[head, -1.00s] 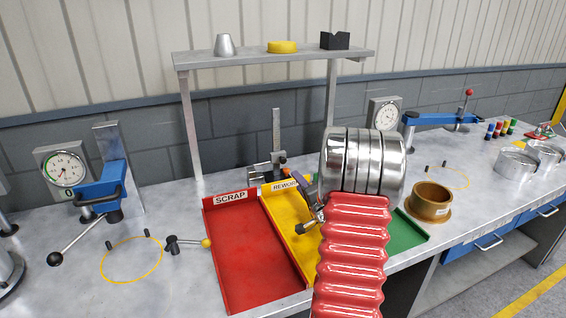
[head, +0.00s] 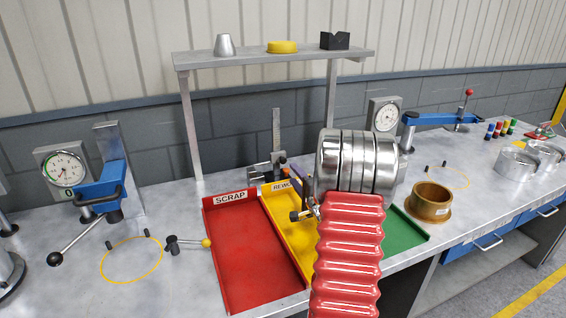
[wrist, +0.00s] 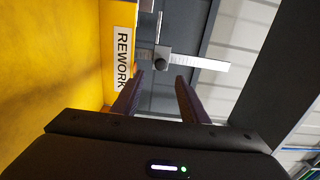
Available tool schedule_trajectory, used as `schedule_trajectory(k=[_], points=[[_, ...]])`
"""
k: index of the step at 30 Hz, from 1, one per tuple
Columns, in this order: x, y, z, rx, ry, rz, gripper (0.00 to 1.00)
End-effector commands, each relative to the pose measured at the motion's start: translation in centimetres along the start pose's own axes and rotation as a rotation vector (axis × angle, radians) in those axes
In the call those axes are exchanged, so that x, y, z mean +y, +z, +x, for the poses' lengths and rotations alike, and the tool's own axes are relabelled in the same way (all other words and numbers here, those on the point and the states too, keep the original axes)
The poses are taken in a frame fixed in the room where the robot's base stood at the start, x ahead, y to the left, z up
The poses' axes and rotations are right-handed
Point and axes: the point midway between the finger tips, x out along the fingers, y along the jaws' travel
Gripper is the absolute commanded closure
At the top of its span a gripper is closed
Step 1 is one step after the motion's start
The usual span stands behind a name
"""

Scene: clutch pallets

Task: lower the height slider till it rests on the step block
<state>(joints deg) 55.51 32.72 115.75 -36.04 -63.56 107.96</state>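The height gauge stands at the back of the bench behind the yellow tray, with an upright steel scale (head: 276,130). Its dark slider (head: 281,158) sits low on the scale. In the wrist view the scale lies sideways (wrist: 205,63), and the slider's round dark knob (wrist: 160,65) shows beyond the fingertips. My gripper (wrist: 159,77) is open, with nothing between its fingers, and points at the slider from a short distance. In the head view my gripper is largely hidden by my arm. I cannot clearly make out the step block or any gap above it.
The red SCRAP tray (head: 207,240) and yellow REWORK tray (head: 267,198) lie in front of the gauge. A shelf (head: 270,56) on posts stands over it. A brass ring (head: 431,200) and green tray (head: 412,232) are right of my arm. A dial-gauge stand (head: 98,190) is left.

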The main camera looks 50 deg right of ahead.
Motion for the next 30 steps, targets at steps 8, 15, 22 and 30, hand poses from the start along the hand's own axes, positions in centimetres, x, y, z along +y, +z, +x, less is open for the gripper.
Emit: schedule_trajectory(k=[8,15,22,30], points=[[0.0,0.1,4.3,-0.002,-0.001,-0.001,0.60],[0.0,0.1,7.7,-0.001,-0.001,-0.001,0.60],[0.0,0.0,10.4,-0.001,-0.001,-0.001,0.60],[-0.1,0.0,11.6,0.000,-0.001,-0.001,0.60]])
